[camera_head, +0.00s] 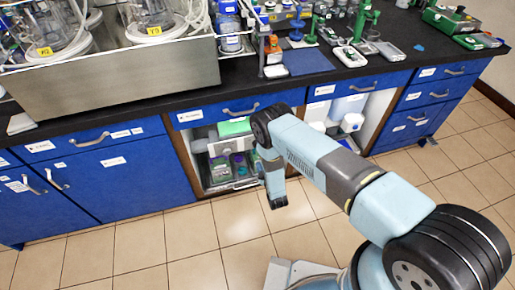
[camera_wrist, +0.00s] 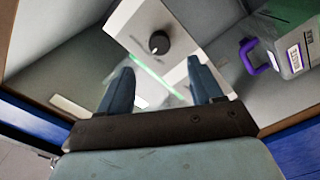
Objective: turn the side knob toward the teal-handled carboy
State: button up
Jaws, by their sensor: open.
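The side knob (camera_wrist: 159,42) is a round black dial with a small white mark near its lower edge, on the pale face of a box (camera_wrist: 130,25) inside the open cabinet. My gripper (camera_wrist: 160,72) is open, its two blue-grey fingers apart, with the knob showing beyond and between the tips. Nothing is between the fingers, and I see no contact with the knob. A clear carboy with a purple handle (camera_wrist: 262,58) stands at the right in the wrist view. I cannot make out a teal handle there.
Cabinet walls and blue fronts (camera_wrist: 300,150) close in on both sides of my gripper. The tiled floor (camera_head: 130,250) in front is clear.

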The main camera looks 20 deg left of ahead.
aim_at(256, 144)
jog(key=x, duration=0.9)
jog(key=shift+w, duration=0.2)
jog(key=shift+a, duration=0.1)
jog(key=shift+s, duration=0.1)
jog(key=c, duration=1)
jog(key=shift+a, duration=0.25)
jog(key=shift+c, duration=0.3)
jog(key=shift+s+d+f, duration=0.1)
jog(key=shift+d, duration=0.1)
